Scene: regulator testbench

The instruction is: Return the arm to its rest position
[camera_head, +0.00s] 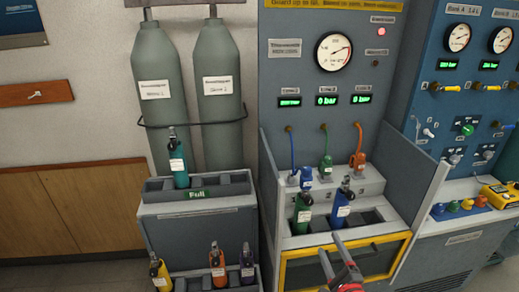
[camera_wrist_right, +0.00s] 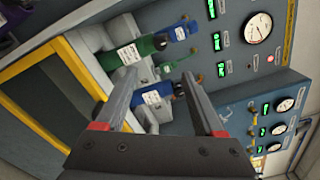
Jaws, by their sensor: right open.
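My right gripper (camera_head: 336,258) is low in the head view, in front of the yellow-framed guard of the test bench (camera_head: 290,150). Its two fingers are apart in the right wrist view (camera_wrist_right: 165,100), with nothing seen held between them. Behind it, a green bottle (camera_head: 302,212) and a blue bottle (camera_head: 342,207) stand in the bench's slots. In the right wrist view the green bottle (camera_wrist_right: 135,52) and the blue bottle (camera_wrist_right: 152,96) lie beyond the fingers, apart from them as far as I can tell. My left gripper is in neither view.
The yellow-framed guard (camera_head: 392,238) and grey side walls (camera_head: 426,196) border the bench. A rack marked Full (camera_head: 220,187) holds a teal bottle (camera_head: 179,165). A lower rack (camera_head: 198,272) holds yellow, orange and purple bottles. Blue, green and orange hoses hang at the bench.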

